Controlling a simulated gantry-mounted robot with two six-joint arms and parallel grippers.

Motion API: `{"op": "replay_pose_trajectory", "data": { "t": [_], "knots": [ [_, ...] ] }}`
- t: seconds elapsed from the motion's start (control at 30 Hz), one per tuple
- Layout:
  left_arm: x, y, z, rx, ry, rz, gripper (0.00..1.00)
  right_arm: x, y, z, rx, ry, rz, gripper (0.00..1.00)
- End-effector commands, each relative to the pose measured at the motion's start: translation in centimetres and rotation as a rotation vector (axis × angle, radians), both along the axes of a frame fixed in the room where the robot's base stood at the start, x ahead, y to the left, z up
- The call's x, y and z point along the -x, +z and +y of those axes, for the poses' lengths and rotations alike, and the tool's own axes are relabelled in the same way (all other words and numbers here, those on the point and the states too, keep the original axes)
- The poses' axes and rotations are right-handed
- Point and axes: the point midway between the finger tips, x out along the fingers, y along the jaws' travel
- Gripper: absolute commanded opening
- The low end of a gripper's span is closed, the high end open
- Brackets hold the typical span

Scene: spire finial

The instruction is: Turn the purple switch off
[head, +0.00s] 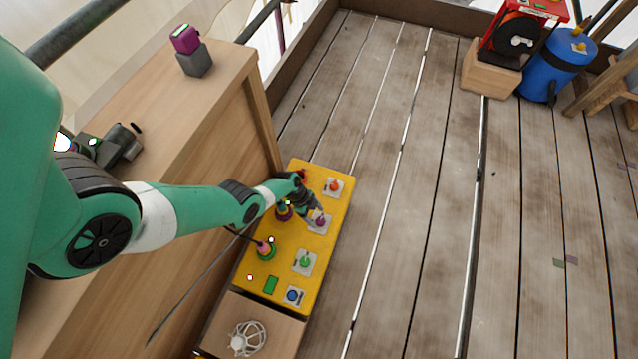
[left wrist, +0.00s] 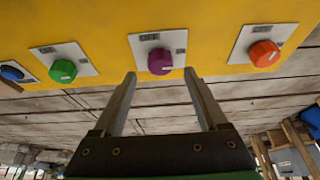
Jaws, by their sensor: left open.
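The purple switch (head: 320,221) is a round knob on a pale square plate on the yellow panel (head: 285,230). In the left wrist view the purple switch (left wrist: 160,61) has a small light mark on its face, and its plate bears lettering that reads like "OFF". My left gripper (head: 312,212) is at the panel beside the purple switch. In the left wrist view its two fingers (left wrist: 160,75) are open, with the knob showing between and just beyond the tips. I cannot tell whether they touch it. My right gripper is not in view.
An orange knob (head: 334,185) and a green knob (head: 305,261) flank the purple one. A blue knob (head: 293,296) sits near the panel's end. Coloured lamps line the panel's left side. A wooden cabinet (head: 165,130) stands left; plank floor lies open to the right.

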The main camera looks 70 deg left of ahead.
Motion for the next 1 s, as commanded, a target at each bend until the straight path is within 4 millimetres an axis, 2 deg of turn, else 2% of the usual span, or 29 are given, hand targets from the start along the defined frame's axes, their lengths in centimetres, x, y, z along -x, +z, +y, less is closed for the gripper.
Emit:
{"op": "replay_pose_trajectory", "data": {
  "t": [0.03, 0.17, 0.53, 0.57, 0.93, 0.97, 1.0],
  "knots": [
    [-0.3, -1.8, -0.3, 0.000, -0.001, 0.000, 0.76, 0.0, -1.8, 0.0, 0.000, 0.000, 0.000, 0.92],
    [-0.9, -3.1, -0.6, 0.000, -0.001, -0.001, 0.76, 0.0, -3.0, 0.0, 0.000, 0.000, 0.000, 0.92],
    [-1.2, -3.3, -0.8, -0.001, 0.000, -0.001, 0.76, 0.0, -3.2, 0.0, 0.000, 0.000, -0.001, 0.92],
    [-1.2, -3.3, -0.8, -0.001, 0.000, -0.001, 0.72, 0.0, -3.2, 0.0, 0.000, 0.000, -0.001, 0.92],
    [-1.2, -3.3, -0.8, -0.001, 0.000, -0.001, 0.05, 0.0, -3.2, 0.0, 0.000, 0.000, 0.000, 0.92],
    [-1.2, -3.3, -0.8, -0.001, 0.000, -0.001, 0.00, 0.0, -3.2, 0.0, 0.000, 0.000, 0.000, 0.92],
    [-1.2, -3.3, -0.8, -0.001, 0.000, -0.001, 0.00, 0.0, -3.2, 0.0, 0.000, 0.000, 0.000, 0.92]
  ]
}}
